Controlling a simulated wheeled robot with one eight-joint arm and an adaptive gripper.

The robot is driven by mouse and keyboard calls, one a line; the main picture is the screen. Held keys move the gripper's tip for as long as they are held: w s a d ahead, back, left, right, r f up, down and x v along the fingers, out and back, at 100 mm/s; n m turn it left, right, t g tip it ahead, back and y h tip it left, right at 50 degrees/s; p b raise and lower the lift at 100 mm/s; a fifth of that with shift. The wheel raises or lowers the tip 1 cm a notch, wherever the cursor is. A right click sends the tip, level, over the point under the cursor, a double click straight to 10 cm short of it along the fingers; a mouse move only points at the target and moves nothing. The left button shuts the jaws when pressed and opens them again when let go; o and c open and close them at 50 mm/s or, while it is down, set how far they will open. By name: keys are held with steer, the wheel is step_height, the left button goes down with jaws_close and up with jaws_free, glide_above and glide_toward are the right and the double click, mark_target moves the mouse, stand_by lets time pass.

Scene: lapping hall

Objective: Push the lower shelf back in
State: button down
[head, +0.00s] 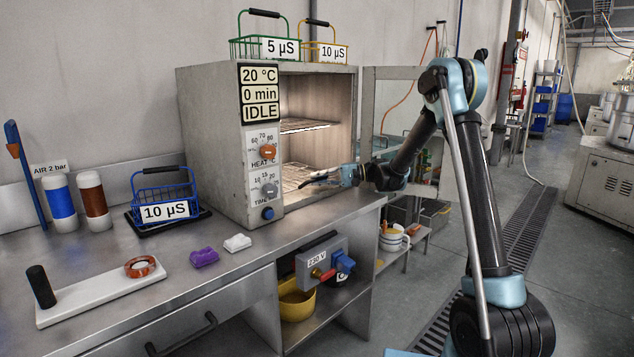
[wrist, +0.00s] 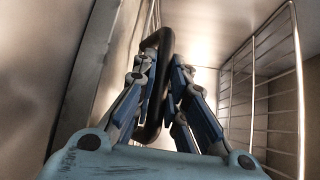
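The grey oven (head: 217,150) stands open on the bench. Its lower wire shelf (head: 293,174) lies near the chamber floor, and its front end reaches the opening by my gripper. My gripper (head: 330,178) is at the oven mouth, coming from the right. In the wrist view, which is turned on its side, the fingers of my gripper (wrist: 164,68) converge on both sides of a dark curved handle (wrist: 153,108) and look closed on it. The handle appears to belong to the lower shelf; its join is hidden. The upper shelf (head: 305,126) sits higher inside.
The glass door (head: 367,115) is swung open at the right, near my arm. Green (head: 246,48) and yellow (head: 330,52) baskets stand on the oven. A blue basket (head: 166,190), a purple block (head: 204,258) and a white block (head: 237,243) are on the bench (head: 270,238).

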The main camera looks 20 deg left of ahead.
steer(key=shift+w+a, duration=0.4)
steer(key=shift+a, duration=0.25)
steer(key=shift+w+a, duration=0.35)
steer(key=shift+a, duration=0.3)
steer(key=c, duration=1.6)
jaws_free()
steer(key=shift+f, duration=0.1)
